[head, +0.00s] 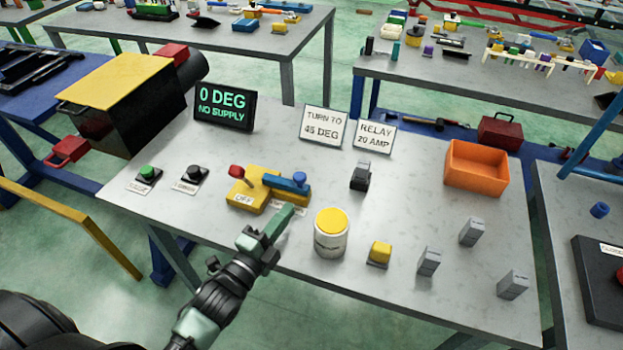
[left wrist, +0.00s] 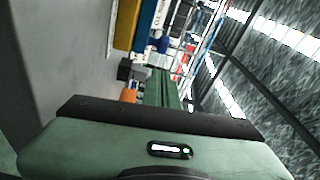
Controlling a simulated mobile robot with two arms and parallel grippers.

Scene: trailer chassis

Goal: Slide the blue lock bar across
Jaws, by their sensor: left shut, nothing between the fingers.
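The blue lock bar (head: 286,181) lies across the right part of a yellow switch base (head: 246,198) on the grey table. Its raised knob is at the right end. A red-knobbed lever (head: 238,171) stands at the base's left, and an "OFF" label is on its front. The shut fingers also show in the left wrist view (left wrist: 165,88). My right gripper is not in view.
A white can with a yellow top (head: 331,233) stands close to the right of my left gripper. A black clip-like part (head: 360,177), a yellow block (head: 379,254), grey blocks (head: 429,262) and an orange bin (head: 476,168) are farther right. Signs and a display (head: 224,110) stand behind.

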